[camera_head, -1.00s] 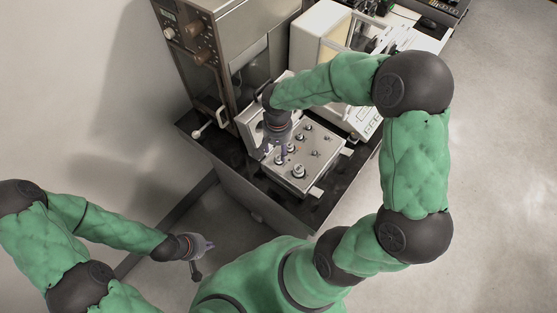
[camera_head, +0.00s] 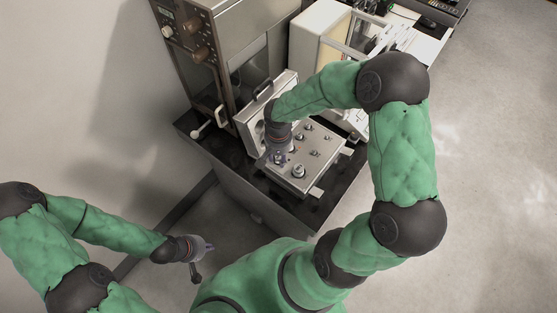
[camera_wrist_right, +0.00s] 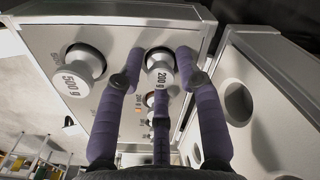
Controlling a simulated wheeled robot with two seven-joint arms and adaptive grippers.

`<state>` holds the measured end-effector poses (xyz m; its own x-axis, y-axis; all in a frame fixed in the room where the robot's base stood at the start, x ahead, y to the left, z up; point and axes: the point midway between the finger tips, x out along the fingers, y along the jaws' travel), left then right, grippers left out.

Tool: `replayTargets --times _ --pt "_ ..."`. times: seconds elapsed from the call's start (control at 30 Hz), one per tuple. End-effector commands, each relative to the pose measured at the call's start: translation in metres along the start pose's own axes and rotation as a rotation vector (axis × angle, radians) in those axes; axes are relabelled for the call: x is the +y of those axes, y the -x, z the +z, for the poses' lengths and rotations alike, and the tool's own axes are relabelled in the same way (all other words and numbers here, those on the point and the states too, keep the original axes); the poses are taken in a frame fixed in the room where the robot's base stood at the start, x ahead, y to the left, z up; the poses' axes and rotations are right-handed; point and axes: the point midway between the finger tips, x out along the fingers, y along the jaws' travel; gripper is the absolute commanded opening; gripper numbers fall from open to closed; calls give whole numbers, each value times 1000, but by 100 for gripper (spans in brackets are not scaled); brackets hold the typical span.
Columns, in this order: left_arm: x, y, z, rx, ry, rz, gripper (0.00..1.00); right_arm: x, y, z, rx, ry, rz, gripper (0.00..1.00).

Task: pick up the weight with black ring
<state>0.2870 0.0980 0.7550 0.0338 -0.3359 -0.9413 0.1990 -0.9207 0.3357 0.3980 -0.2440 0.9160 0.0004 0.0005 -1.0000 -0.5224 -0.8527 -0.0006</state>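An open weight case (camera_head: 318,172) holds several metal weights in its plate. In the right wrist view, a weight marked 200 g (camera_wrist_right: 160,72) stands between the spread purple fingers of my right gripper (camera_wrist_right: 161,72). A larger weight marked 500 g (camera_wrist_right: 84,66) stands to its left. Smaller weights show behind the middle finger, partly hidden. I cannot clearly tell which weight has a black ring. In the head view my right gripper (camera_head: 279,158) is low over the case's left part. My left gripper (camera_head: 207,247) is away from the case, low at left; its finger opening is unclear.
The case's raised lid (camera_head: 255,122) stands close beside my right gripper. A metal cabinet (camera_head: 215,50) with knobs stands behind it. A white balance (camera_head: 318,30) is at the back right. The dark table (camera_head: 245,185) has a front edge; open floor lies to the right.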

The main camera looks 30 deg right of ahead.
Motion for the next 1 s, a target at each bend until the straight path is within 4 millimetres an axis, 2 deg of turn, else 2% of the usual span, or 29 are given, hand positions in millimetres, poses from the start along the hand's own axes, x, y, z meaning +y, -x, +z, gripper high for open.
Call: replayTargets --times 0.03,0.07,0.1,0.67,0.87,1.0 --pt "0 0 0 0 0 0 0 0 0 0 0 0 0 12" --pt "0 0 0 0 0 0 0 0 0 0 0 0 0 4" --pt "0 0 0 0 0 0 0 0 0 0 0 0 0 0" --pt "0 0 0 0 0 0 0 0 2 0 0 0 0 0" --pt "1 4 0 0 0 0 0 0 16 -1 3 1 0 0" --pt "3 8 0 0 0 0 0 3 38 -2 4 -3 -1 0"
